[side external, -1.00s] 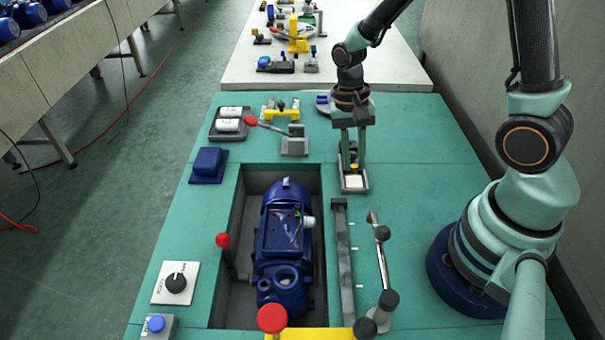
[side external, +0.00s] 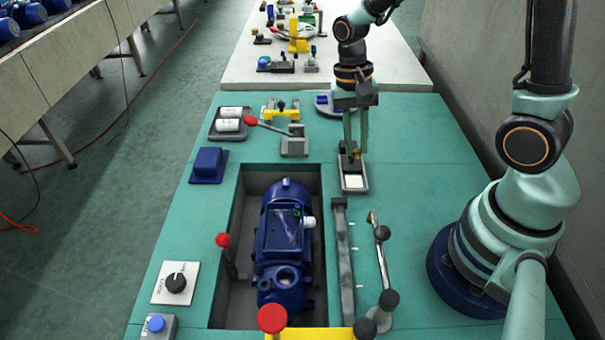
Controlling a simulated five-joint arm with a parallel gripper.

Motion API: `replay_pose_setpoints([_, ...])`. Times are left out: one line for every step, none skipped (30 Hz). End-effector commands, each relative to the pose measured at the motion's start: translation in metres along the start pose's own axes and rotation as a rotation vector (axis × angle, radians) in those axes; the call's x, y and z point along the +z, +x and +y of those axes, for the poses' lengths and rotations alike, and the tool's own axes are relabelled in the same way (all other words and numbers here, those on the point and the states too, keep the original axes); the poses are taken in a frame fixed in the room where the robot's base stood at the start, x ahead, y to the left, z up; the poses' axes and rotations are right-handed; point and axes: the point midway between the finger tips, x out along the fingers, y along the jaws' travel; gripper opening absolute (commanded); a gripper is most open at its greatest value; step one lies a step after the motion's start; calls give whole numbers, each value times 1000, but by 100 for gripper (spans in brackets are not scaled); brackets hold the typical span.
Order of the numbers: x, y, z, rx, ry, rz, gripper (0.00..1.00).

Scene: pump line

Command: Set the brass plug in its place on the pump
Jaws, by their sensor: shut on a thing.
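The blue pump (side external: 287,232) lies in the grey recess in the middle of the teal bench. Its round port (side external: 287,276) faces up at the near end. A white fitting (side external: 309,221) sticks out on its right side. My gripper (side external: 354,151) is low over the far part of a small tray (side external: 354,190), to the right of the recess and beyond the pump. Its fingers are shut on a small piece, which I take to be the brass plug; the fingers mostly hide it. I cannot tell whether it is clear of the tray.
A red-knobbed lever (side external: 250,121) and clamp stand left of my gripper. A dark rail (side external: 342,250) and a metal handle (side external: 381,240) run along the recess's right side. A red knob (side external: 272,318) and yellow bar are at the near edge. A blue block (side external: 208,165) sits left.

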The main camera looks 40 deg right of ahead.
Motion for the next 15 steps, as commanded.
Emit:
replay_pose_setpoints([2,0,-3,0,-19,3,0])
replay_pose_setpoints([3,0,-6,0,-36,6,0])
replay_pose_setpoints([6,0,-12,0,-67,11,0])
replay_pose_setpoints([9,1,-17,0,-100,16,0])
replay_pose_setpoints([13,1,-22,0,-136,22,0])
replay_pose_setpoints([19,1,-32,1,-195,31,0])
replay_pose_setpoints([24,2,-39,1,-245,38,0])
replay_pose_setpoints([30,2,-47,1,-299,46,0])
replay_pose_setpoints([40,3,-59,1,-376,58,0])
replay_pose_setpoints([47,4,-67,2,-437,66,0])
replay_pose_setpoints([55,5,-75,2,-498,75,0])
replay_pose_setpoints([66,6,-86,2,-579,87,0])
replay_pose_setpoints([75,7,-94,2,-640,95,0])
replay_pose_setpoints([84,8,-102,3,-700,103,0])
replay_pose_setpoints([96,10,-111,3,-780,114,0])
